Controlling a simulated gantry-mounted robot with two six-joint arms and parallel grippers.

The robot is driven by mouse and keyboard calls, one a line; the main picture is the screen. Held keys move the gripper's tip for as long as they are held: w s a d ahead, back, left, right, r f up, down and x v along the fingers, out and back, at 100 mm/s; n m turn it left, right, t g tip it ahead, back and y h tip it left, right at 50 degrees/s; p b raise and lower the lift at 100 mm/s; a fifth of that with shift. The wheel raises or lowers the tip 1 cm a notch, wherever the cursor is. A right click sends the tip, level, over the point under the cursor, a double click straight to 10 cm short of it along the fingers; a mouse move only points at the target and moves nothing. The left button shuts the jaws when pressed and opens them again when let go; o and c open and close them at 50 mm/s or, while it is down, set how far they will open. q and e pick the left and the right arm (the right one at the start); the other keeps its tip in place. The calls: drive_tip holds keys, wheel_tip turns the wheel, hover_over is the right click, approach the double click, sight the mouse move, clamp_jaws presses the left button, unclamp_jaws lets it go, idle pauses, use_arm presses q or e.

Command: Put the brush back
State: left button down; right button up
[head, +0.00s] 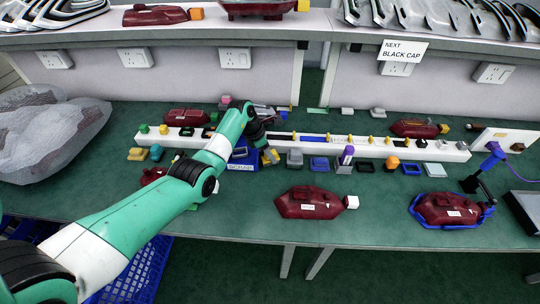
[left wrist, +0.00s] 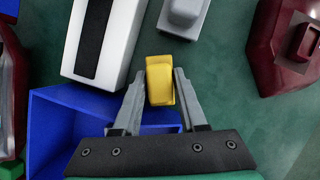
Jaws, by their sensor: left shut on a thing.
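My left gripper (left wrist: 160,85) is shut on a small yellow piece (left wrist: 160,80), seen between its two fingers in the left wrist view. In the head view the gripper (head: 268,155) is low over the bench, just right of a blue bin (head: 241,165) with a label too small to read surely. In the left wrist view the blue bin (left wrist: 60,125) lies below and left of the fingers. My right gripper is not in view.
A long white rack (head: 330,147) with small caps runs behind the gripper. A grey block (left wrist: 185,15) is close by. Dark red lamps (head: 308,203) lie in front and right, one in a blue holder (head: 450,210). A sign (head: 403,51) reads "NEXT BLACK CAP".

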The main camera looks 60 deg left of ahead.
use_arm(q)
drive_tip(key=shift+c, duration=2.3)
unclamp_jaws()
drive_tip(key=shift+f, duration=0.15)
drive_tip(key=p+v, duration=0.6)
drive_tip(key=v, duration=0.6)
drive_tip(key=shift+s, duration=0.1)
